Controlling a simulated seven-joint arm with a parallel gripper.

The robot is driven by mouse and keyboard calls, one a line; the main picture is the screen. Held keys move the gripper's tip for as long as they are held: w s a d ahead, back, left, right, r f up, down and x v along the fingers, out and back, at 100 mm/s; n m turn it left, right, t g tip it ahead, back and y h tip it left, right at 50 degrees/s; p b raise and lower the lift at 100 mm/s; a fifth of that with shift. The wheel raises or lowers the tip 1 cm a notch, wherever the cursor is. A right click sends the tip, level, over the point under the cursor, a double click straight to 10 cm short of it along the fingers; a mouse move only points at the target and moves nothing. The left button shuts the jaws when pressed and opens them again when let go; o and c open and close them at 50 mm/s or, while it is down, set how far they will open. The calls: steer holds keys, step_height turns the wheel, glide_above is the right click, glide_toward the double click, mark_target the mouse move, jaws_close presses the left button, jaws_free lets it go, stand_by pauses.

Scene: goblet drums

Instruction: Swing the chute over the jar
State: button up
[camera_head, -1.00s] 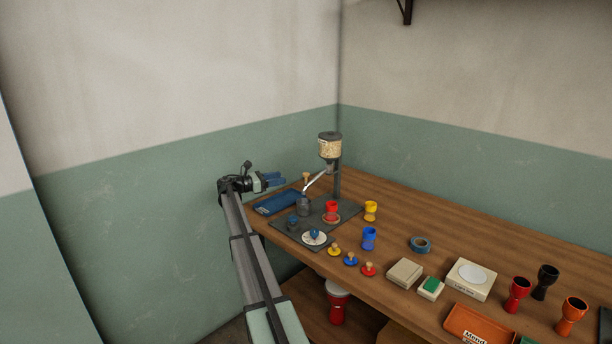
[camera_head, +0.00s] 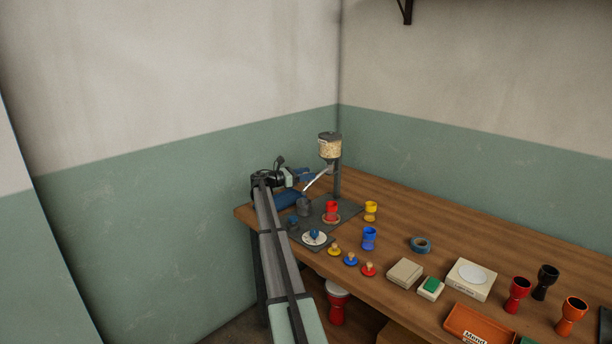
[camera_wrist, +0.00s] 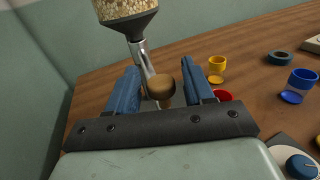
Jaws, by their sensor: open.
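The hopper (camera_head: 330,147) of pale grain stands on a dark post over a dark grey mat. Its metal chute (camera_head: 318,183) slopes down to the left, its low end close to a small grey jar (camera_head: 304,207); I cannot tell whether it is right over the mouth. In the wrist view the chute (camera_wrist: 139,52) runs down from the hopper (camera_wrist: 128,12) to a round wooden knob (camera_wrist: 161,87). My gripper (camera_head: 309,174) is open, its blue fingers on either side of the knob. In the wrist view my gripper (camera_wrist: 161,66) shows a gap around the knob.
A red cup (camera_head: 331,208) stands on the mat right of the jar. A white dial with a blue knob (camera_head: 314,236) is at the front. A yellow cup (camera_head: 370,211) and blue cup (camera_head: 369,238) stand to the right. A blue tray (camera_head: 287,199) lies behind my arm.

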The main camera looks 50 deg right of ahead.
steer(key=shift+d, duration=0.1)
steer(key=shift+c, duration=0.4)
jaws_close()
